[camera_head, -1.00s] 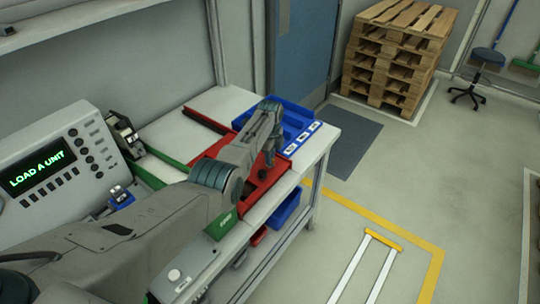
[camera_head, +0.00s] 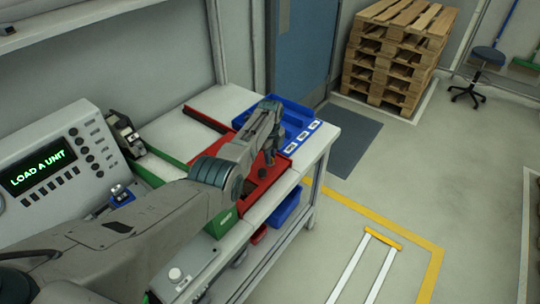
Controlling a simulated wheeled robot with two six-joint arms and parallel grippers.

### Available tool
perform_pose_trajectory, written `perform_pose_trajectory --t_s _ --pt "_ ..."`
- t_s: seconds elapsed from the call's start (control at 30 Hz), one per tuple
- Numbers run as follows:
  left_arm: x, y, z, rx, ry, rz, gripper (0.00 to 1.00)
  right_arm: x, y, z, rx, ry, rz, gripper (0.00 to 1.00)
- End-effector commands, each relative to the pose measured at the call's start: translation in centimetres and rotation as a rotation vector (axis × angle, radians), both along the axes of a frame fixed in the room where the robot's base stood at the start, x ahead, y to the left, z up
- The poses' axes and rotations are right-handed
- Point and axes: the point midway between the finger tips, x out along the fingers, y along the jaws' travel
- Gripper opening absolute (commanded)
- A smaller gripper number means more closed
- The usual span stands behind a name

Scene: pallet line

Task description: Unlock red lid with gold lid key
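My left gripper (camera_head: 269,158) points down just above the red lid, close to the dark round part. Its fingers are small and dark here, so I cannot tell whether they are open or shut, or whether they hold something. I cannot make out the gold lid key. My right gripper is not in view.
A blue bin with labels (camera_head: 302,137) stands behind the red box. A green box (camera_head: 222,222) is at its front left. Another blue bin (camera_head: 286,208) is below the bench top.

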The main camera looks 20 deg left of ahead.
Motion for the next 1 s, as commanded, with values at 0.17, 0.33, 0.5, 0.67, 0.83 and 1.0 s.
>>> perform_pose_trajectory --t_s 0.17,0.33,0.5,0.67,0.83,1.0 --pt "0.1 0.0 0.1 0.0 -0.002 0.0 0.36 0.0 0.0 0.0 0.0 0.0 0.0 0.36" --pt "0.0 0.0 0.1 0.0 0.0 0.001 0.36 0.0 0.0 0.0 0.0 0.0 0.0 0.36" --pt "0.1 0.0 0.8 0.0 -0.002 0.001 0.36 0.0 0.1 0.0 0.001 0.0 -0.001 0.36" --pt "0.1 0.0 3.1 0.0 -0.004 0.001 0.36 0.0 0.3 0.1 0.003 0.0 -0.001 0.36" --pt "0.2 0.0 6.4 0.001 -0.007 0.001 0.36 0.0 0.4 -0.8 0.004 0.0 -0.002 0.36" --pt "0.1 0.0 9.2 0.0 -0.004 0.0 0.36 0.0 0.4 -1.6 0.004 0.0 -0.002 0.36"
